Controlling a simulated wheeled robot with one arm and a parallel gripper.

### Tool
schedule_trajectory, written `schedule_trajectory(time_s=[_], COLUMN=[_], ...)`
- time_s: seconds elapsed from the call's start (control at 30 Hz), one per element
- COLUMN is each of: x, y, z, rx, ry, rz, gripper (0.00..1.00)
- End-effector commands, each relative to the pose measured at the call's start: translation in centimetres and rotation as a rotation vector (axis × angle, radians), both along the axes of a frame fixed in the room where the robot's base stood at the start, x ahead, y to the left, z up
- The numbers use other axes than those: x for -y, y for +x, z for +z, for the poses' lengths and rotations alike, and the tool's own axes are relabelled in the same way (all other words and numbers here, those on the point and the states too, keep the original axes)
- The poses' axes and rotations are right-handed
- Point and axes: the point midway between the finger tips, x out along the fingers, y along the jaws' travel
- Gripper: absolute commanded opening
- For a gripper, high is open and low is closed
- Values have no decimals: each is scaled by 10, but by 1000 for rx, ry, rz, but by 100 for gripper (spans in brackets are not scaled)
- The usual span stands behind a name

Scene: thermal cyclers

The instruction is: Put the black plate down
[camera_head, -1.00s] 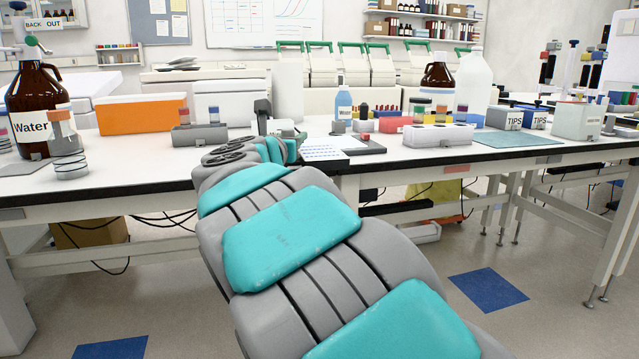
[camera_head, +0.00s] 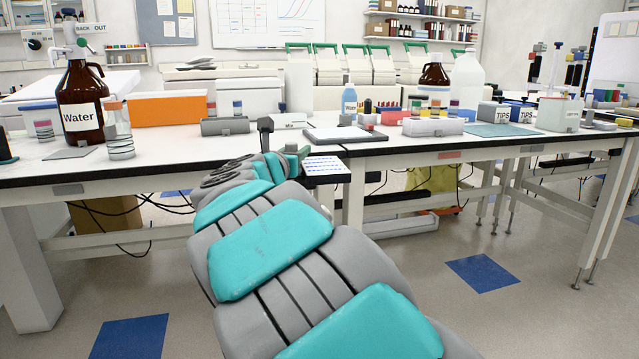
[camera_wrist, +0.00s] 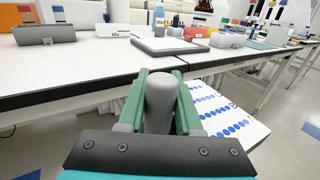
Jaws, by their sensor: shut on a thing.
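My gripper (camera_wrist: 162,82) has green fingers, shut around a grey rounded post in the wrist view. A flat plate (camera_wrist: 228,118), white on top with rows of blue dots, is beside the fingers on the right. In the head view the plate (camera_head: 326,166) shows a dark side under its pale dotted top. It is held roughly level in front of the table's front edge. How the post joins the plate is hidden. In the head view, my arm hides part of my gripper (camera_head: 285,150).
The white bench (camera_head: 420,150) has a black front edge. A flat grey-rimmed pad (camera_head: 345,134) lies on it behind the plate. A grey rack (camera_head: 225,126), a Water bottle (camera_head: 82,105) and a white rack (camera_head: 433,126) stand nearby. Bare bench top lies left of my gripper.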

Motion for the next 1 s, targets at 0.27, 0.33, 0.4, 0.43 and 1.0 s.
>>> schedule_trajectory(time_s=[0.27, 0.33, 0.4, 0.43, 1.0], x=[14, 20, 27, 30, 157], y=[10, 12, 14, 14, -43], z=[-57, -78, -101, -110, -353], rx=[-2, -6, -6, -4, -4], ry=[-4, -7, -6, -5, -7], rz=[-70, -94, -126, -141, -548], gripper=[0, 0, 0, 0, 0])
